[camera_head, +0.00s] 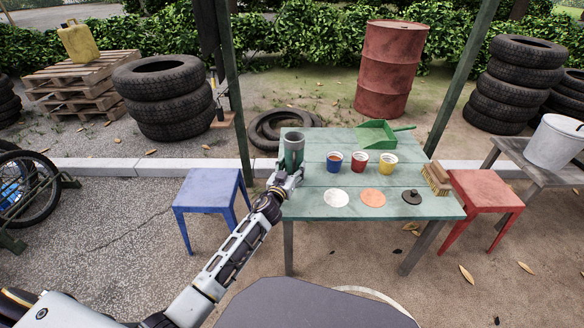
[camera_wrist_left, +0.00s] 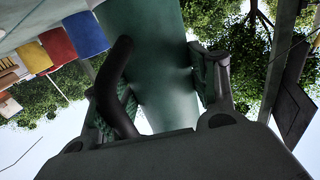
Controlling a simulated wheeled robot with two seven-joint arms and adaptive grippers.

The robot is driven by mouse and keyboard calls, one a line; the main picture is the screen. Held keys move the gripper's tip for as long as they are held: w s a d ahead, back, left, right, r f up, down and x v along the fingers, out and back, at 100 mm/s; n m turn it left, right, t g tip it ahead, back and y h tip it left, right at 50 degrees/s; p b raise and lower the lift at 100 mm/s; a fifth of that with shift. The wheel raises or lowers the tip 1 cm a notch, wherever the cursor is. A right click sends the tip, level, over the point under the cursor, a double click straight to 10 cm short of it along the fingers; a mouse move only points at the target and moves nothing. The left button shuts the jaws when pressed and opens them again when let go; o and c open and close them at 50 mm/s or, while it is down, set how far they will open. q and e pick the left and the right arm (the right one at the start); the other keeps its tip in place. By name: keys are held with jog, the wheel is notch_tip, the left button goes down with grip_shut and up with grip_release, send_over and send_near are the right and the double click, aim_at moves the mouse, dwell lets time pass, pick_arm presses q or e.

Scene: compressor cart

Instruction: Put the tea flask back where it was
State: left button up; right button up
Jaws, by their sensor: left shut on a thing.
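The tea flask (camera_head: 293,150) is a green cylinder with a grey top, upright at the left end of the green table (camera_head: 320,170). My left gripper (camera_head: 290,170) reaches in from the front left and is shut on it, low on its body. In the left wrist view the flask (camera_wrist_left: 150,55) stands between the fingers, with its black handle (camera_wrist_left: 115,85) beside the left finger. Its base is hidden by my gripper, so I cannot tell whether it touches the tabletop. My right gripper is not in view.
Blue (camera_head: 334,161), red (camera_head: 360,161) and yellow (camera_head: 387,163) cups stand right of the flask. In front lie a white disc (camera_head: 336,197), an orange disc (camera_head: 373,197) and a black lid (camera_head: 412,196).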

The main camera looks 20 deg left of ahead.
pick_arm(q)
jog(key=o, duration=1.5)
jog(key=shift+f, duration=0.1)
jog(key=shift+c, duration=0.2)
jog(key=shift+o, duration=1.3)
jog(key=shift+s, duration=0.15)
